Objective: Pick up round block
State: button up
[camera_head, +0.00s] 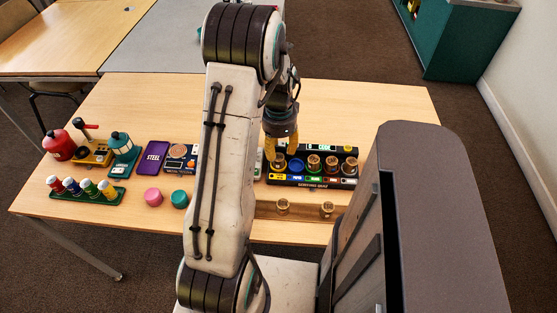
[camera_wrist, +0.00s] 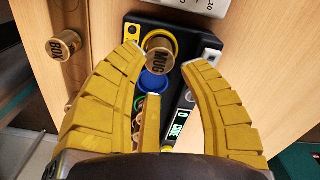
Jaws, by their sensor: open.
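A round brass block labelled MUG (camera_wrist: 160,48) stands in the yellow-ringed slot at one end of a black sorting tray (camera_head: 312,182), which also shows in the wrist view (camera_wrist: 203,40). In the head view, my gripper (camera_head: 280,150) hangs over the tray's left end. In the wrist view, my gripper (camera_wrist: 160,62) is open, its yellow fingers spread around the MUG block. I cannot tell whether they touch it. A block labelled BOX (camera_wrist: 62,47) stands on a wooden strip outside the fingers. Two round blocks (camera_head: 283,206) (camera_head: 327,209) stand there in the head view.
A blue slot (camera_head: 296,166) beside the MUG block is empty. Pink (camera_head: 153,196) and green (camera_head: 180,199) round pieces, a purple STEEL card (camera_head: 151,158) and a rack of small bottles (camera_head: 87,190) lie left. My arm hides the table's middle.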

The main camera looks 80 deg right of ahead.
aim_at(279, 157)
jog(key=shift+f, duration=2.25)
jog(key=c, duration=0.5)
jog(key=shift+c, duration=0.2)
